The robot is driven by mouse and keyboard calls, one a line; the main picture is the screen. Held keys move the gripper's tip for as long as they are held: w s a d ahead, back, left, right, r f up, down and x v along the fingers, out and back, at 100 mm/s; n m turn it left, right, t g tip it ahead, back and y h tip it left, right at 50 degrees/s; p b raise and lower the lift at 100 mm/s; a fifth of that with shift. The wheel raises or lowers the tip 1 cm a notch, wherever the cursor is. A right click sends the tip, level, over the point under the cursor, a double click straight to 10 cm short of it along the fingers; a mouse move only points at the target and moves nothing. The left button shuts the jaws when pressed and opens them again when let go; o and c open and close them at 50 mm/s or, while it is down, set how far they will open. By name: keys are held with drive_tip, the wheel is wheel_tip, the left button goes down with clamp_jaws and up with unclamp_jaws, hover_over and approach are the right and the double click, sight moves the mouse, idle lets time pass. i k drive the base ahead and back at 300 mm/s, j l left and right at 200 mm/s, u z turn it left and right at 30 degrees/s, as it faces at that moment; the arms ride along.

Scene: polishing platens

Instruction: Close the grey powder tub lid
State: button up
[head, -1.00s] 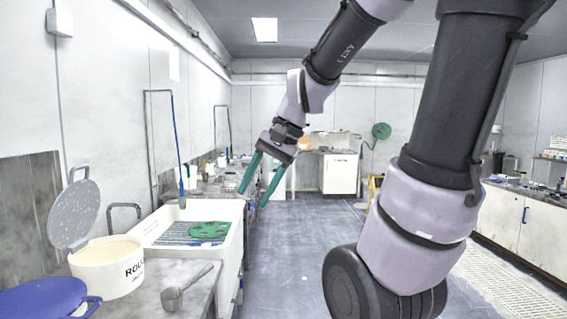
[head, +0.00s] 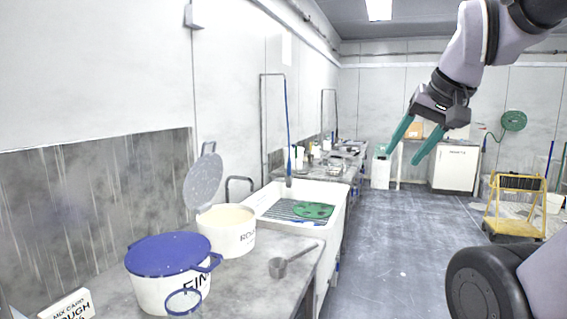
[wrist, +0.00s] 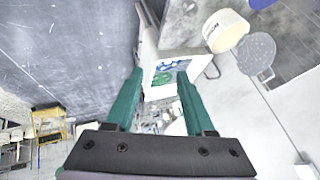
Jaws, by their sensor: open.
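The powder tub (head: 229,236) is a white round tub with pale powder inside, standing on the grey bench. Its speckled grey lid (head: 203,178) stands open, tilted up at the tub's back left edge. In the wrist view the tub (wrist: 224,32) and the lid (wrist: 257,53) show at the upper right, the lid beside the tub's mouth. My gripper (head: 406,154) is open and empty, in the air to the right of the sink and well away from the tub. Its green fingers (wrist: 155,88) also show in the wrist view with nothing between them.
A white tub with a blue lid (head: 172,254) stands in front of the grey-lidded tub. A metal scoop (head: 279,267) lies to its right. A white sink (head: 334,216) holding a green disc is behind. A yellow cart (head: 514,209) stands right. The floor between is clear.

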sight(203, 180)
drive_tip(key=k+j+u, duration=0.2)
drive_tip(key=k, duration=0.45)
drive_tip(key=u, duration=0.4)
drive_tip(key=i+l+u, duration=0.1)
drive_tip(key=u, duration=0.3)
drive_tip(key=l+u, duration=0.15)
drive_tip(key=u, duration=0.3)
drive_tip(key=l+u, duration=0.15)
drive_tip(key=u, duration=0.25)
drive_tip(key=i+l, duration=0.1)
drive_tip(key=l, duration=0.4)
drive_tip(key=i+l, duration=0.1)
drive_tip(key=l, duration=0.45)
drive_tip(key=i+l, duration=0.1)
drive_tip(key=l, duration=0.4)
drive_tip(key=i+l, duration=0.1)
drive_tip(key=l, duration=0.45)
drive_tip(key=i+l, duration=0.1)
drive_tip(key=l, duration=0.4)
drive_tip(key=i+l, duration=0.1)
drive_tip(key=l, duration=0.45)
